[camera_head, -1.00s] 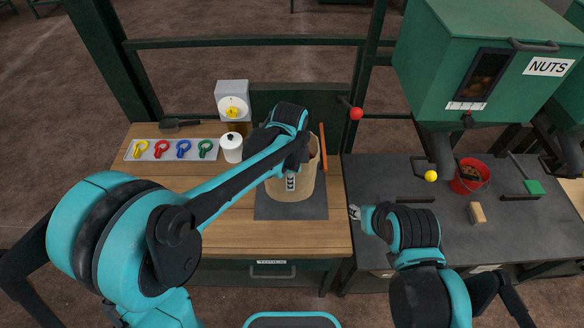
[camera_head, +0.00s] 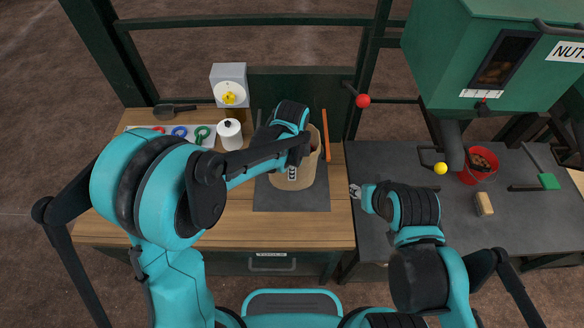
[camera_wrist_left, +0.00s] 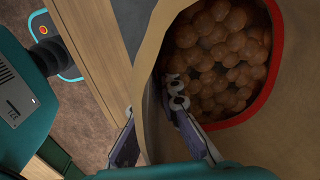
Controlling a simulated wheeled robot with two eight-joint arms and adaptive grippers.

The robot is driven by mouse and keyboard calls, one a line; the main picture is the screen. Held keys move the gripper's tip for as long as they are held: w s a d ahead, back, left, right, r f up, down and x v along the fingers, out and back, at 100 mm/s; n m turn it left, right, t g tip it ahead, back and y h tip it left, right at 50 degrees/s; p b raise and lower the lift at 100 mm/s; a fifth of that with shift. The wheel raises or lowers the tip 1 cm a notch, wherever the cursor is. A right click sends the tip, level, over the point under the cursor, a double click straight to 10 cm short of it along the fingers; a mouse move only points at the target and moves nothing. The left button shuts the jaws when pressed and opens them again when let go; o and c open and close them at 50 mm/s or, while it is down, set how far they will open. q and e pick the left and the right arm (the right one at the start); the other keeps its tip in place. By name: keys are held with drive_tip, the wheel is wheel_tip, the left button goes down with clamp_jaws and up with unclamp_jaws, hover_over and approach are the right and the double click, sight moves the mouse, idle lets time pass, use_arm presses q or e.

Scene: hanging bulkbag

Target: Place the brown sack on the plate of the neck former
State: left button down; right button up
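The brown sack (camera_head: 297,179) stands upright on a dark grey square mat (camera_head: 290,201) on the wooden table. In the left wrist view, the open sack (camera_wrist_left: 290,135) holds round brown nuts (camera_wrist_left: 222,50) inside a red band. My left gripper is at the sack's rim; my arm hides it in the head view. In the wrist view, the gripper (camera_wrist_left: 158,120) has one finger inside the sack and one outside, with the wall between. How tightly they close is unclear. My right gripper (camera_head: 355,191) is beside the mat, apart from the sack. I cannot identify the neck former's plate.
A white pot (camera_head: 230,134) and a grey box with a yellow knob (camera_head: 230,93) stand behind left. Coloured clips (camera_head: 180,132) and a scoop (camera_head: 174,110) lie farther left. A green NUTS hopper (camera_head: 440,60), red bucket (camera_head: 478,166) and wooden block (camera_head: 484,204) are right.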

use_arm(q)
drive_tip(key=shift+w+f, duration=0.1)
drive_tip(key=shift+f, duration=0.85)
drive_tip(key=shift+f+b, duration=0.1)
drive_tip(key=shift+b, duration=0.2)
drive_tip(key=c, duration=1.7)
unclamp_jaws()
